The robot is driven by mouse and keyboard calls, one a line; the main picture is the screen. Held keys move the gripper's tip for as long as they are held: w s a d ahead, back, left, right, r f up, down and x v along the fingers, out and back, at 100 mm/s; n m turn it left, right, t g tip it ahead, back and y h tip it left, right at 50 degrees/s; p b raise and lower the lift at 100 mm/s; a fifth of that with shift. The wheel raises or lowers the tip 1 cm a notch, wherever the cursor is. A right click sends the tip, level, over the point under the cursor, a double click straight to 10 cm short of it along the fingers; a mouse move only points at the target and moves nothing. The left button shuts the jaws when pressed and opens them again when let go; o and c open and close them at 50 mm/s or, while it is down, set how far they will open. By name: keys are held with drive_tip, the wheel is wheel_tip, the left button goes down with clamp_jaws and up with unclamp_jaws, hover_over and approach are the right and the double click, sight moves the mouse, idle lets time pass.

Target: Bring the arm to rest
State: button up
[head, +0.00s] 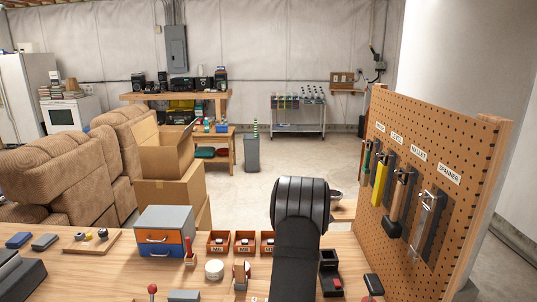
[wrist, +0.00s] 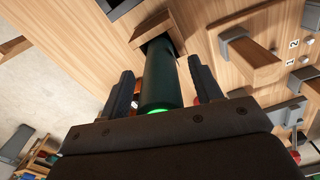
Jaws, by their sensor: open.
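My gripper (wrist: 160,67) shows in the wrist view with its two dark fingers apart. A dark green cylinder (wrist: 165,82) stands out between the fingers, with a bright green glow at its near end. A gap shows between the cylinder and the left finger; at the right finger the gap is narrow, and I cannot tell if they touch. The cylinder's far end meets a wooden block with a dark opening (wrist: 150,28). In the head view my black arm rises over the bench, and my gripper is hidden behind it.
The wooden workbench (head: 110,280) carries small red bins (head: 218,241), a drawer box (head: 165,232) and several small items close to my arm. A pegboard (head: 450,135) with hanging tools stands at the right. Cardboard boxes (head: 170,195) and a recliner (head: 60,170) stand beyond the bench.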

drive_tip(key=shift+r, duration=0.1)
drive_tip(key=shift+r, duration=2.55)
drive_tip(key=shift+f, duration=0.1)
wheel_tip(320, 180, up, 12)
idle(1.2)
drive_tip(key=shift+f, duration=8.25)
wheel_tip(320, 180, up, 12)
drive_tip(key=shift+f, duration=0.1)
